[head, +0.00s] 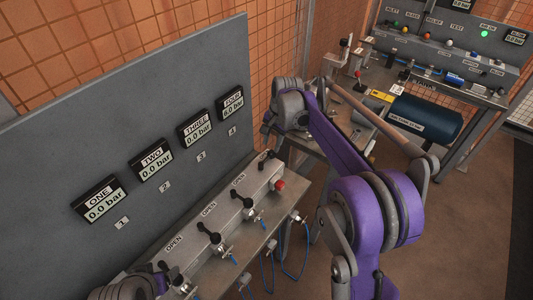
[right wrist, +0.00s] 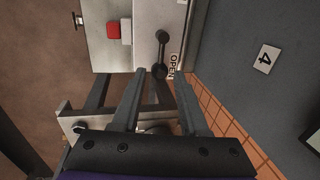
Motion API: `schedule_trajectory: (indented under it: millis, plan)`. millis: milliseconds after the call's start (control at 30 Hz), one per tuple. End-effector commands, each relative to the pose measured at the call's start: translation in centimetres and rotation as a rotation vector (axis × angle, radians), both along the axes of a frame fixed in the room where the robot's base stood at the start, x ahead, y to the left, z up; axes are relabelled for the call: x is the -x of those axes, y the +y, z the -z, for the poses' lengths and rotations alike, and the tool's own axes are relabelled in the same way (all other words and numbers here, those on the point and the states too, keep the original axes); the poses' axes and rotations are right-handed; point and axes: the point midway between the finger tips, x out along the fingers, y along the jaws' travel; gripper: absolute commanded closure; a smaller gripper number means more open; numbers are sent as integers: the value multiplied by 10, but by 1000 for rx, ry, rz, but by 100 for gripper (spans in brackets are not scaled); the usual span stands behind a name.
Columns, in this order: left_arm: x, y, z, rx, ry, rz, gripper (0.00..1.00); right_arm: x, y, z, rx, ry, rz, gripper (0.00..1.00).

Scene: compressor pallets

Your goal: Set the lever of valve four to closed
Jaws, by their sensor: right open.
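The lever of valve four (right wrist: 162,52) is dark, beside an OPEN label on a light metal block. It also shows in the head view (head: 266,156), at the far end of the valve row. Its gauge, FOUR (head: 231,103), shows a non-zero pressure, apparently 6.0 bar. My right gripper (right wrist: 152,73) is open, its fingertips just short of the lever's near end with nothing between them. In the head view the right hand (head: 270,127) is just above that end of the row; its fingers are hard to make out. Grey parts, apparently of my left arm, show at the bottom left, without clear jaws.
Gauges ONE (head: 98,200), TWO (head: 151,159) and THREE (head: 195,129) read 0.0 bar. Blue hoses hang below. A second bench with a blue tank (head: 425,119) stands behind at the right.

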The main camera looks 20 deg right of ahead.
Motion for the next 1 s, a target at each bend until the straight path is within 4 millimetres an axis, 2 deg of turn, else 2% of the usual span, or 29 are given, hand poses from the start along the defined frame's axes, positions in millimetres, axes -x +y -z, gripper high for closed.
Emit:
schedule_trajectory:
  millis: [33, 200, 400, 767, 800, 1000]
  plan:
    - [0, 0, 0, 0, 0, 0, 24, -2, 2, 11, 0, 0, -1, 56]
    - [0, 0, 1, 0, 1, 0, 24, -7, 6, 41, 0, 0, -2, 56]
    - [0, 0, 1, 0, 1, 0, 24, -11, 9, 65, 1, -1, -3, 56]
    - [0, 0, 1, 0, 1, 0, 24, -12, 9, 72, 1, -2, -3, 56]
    - [0, 0, 1, 0, 0, 0, 24, -11, 9, 72, 0, -2, -2, 58]
    - [0, 0, 1, 0, 1, 0, 24, -11, 9, 72, 0, -2, -2, 94]
